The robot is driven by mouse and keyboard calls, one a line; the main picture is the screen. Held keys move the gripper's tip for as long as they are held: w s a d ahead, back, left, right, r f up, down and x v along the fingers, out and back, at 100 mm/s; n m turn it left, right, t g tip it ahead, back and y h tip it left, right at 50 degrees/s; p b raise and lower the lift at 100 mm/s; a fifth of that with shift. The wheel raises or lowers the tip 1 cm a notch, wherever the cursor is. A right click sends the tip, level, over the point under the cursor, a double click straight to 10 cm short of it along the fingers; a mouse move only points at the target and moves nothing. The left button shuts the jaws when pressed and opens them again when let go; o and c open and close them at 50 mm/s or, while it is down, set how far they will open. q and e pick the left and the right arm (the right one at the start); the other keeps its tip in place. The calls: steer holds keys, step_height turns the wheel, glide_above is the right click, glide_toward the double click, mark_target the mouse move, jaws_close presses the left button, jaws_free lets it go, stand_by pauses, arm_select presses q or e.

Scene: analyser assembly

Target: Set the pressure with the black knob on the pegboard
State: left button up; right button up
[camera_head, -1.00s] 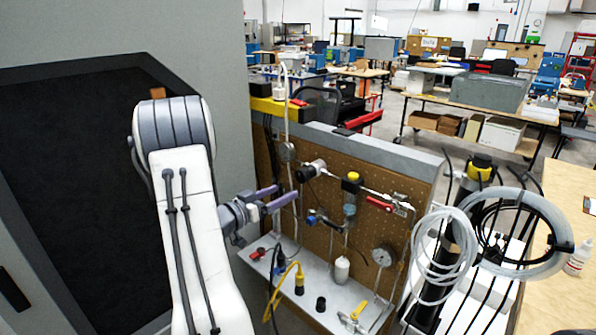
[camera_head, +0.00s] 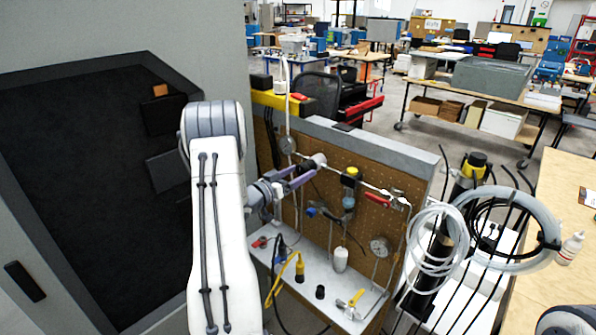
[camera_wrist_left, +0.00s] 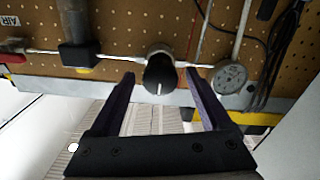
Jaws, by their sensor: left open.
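The black knob (camera_wrist_left: 160,78) with a white mark line faces my left wrist camera. It is on a silver regulator on the pegboard (camera_head: 375,218). In the head view the regulator's silver body (camera_head: 319,160) shows just past my fingertips, and the black knob is mostly hidden there. My left gripper (camera_head: 306,172) is open, with its purple fingers pointing at the board. In the wrist view its fingertips (camera_wrist_left: 159,76) stand on either side of the knob, with gaps; I cannot tell whether they reach its depth. My right gripper is out of view.
A round gauge (camera_wrist_left: 230,78) sits beside the knob along the pipe. Another gauge (camera_head: 379,246), a red-handled valve (camera_head: 377,199) and a yellow-topped filter (camera_head: 351,173) are on the board. Below is a grey shelf (camera_head: 330,281) with loose fittings. Coiled tubing (camera_head: 438,248) hangs at right.

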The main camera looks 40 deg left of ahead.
arm_select(q)
jaws_close()
steer(key=shift+f+m+b, duration=0.15)
steer(key=shift+m+b, duration=0.15)
steer(key=shift+b, duration=0.35)
steer(key=m+b, duration=0.7)
steer(key=b, duration=0.3)
steer(key=m+b, duration=0.6)
steer(key=b, duration=0.4)
steer(key=shift+f+m, duration=0.2)
steer(key=shift+m, duration=0.2)
steer(key=m+b, duration=0.7)
steer(key=b, duration=0.2)
steer(key=shift+b, duration=0.35)
steer(key=m+b, duration=1.1)
steer(key=shift+r, duration=0.1)
steer(key=shift+r+m+b, duration=0.1)
steer(key=shift+m+b, duration=0.4)
steer(key=shift+m, duration=0.8)
